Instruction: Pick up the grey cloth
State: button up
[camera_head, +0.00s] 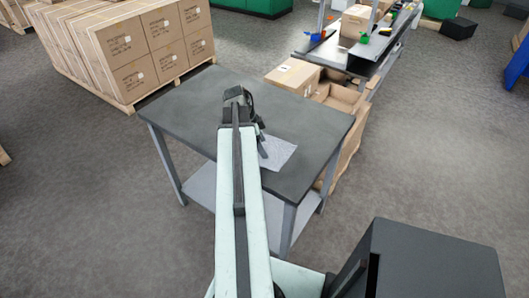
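The grey cloth (280,153) lies flat on the dark grey tabletop (192,105), right of the middle of the table. My arm reaches out over the table from below and hides part of the table beside the cloth. My gripper (263,154) is dark and points down at the left edge of the cloth, partly hidden behind the arm. It overlaps the cloth's edge in this view; I cannot tell whether it touches the cloth. The fingers are too small and too hidden to show whether they are open or shut.
Stacked cardboard boxes (130,50) stand on a pallet behind the table at left. Open cardboard boxes (338,96) sit close by the table's right side. A workbench (385,55) with small coloured items stands at back right. The rest of the tabletop looks clear.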

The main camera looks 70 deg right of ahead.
grip_shut()
dwell(0.3)
jog(key=shift+r, duration=0.1)
notch_tip(320, 180, up, 12)
jog(key=p, duration=1.2)
